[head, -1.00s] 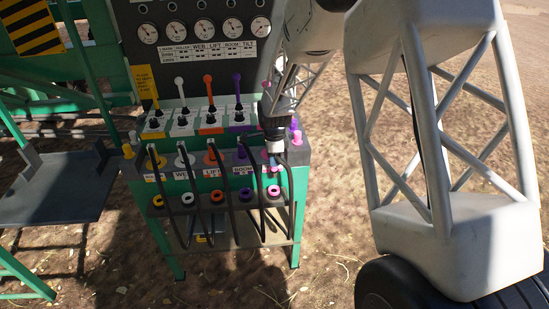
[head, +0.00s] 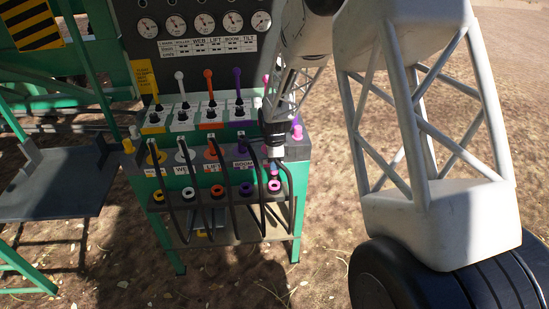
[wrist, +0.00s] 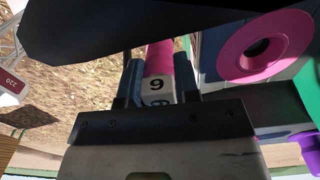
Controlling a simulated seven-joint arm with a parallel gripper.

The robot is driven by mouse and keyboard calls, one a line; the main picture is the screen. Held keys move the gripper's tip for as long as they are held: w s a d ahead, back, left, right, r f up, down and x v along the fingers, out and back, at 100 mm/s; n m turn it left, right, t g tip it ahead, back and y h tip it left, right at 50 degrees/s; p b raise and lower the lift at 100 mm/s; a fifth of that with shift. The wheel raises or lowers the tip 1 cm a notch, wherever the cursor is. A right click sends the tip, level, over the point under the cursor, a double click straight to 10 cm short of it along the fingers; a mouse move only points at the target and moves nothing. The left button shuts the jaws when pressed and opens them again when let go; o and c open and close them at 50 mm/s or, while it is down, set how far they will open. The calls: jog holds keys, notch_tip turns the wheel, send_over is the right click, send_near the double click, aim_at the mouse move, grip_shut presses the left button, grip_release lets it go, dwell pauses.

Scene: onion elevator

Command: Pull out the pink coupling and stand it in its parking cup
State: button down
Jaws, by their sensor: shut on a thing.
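My gripper (head: 273,150) is shut on the pink coupling at the right end of the green stand. In the wrist view my gripper (wrist: 157,92) has its two fingers on either side of the coupling (wrist: 158,60), which has a white band with a number and a pink part beyond it. In the head view the coupling (head: 274,168) is small and partly hidden; it is just above the pink parking cup (head: 274,185), and I cannot tell whether they touch. A pink ring (wrist: 232,62) with an empty dark hole shows beside the coupling in the wrist view.
Purple (head: 246,188), orange (head: 217,191) and other coloured cups line the lower shelf to the left. Black hoses (head: 232,200) loop down in front of them. Levers (head: 208,90) stand above. Open ground lies to the right.

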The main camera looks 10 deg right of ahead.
aim_at(275, 172)
jog(key=shift+f, duration=0.95)
jog(key=shift+f, duration=1.7)
dwell(3.0)
jog(key=c, duration=0.7)
grip_release()
jog(key=shift+r, duration=0.1)
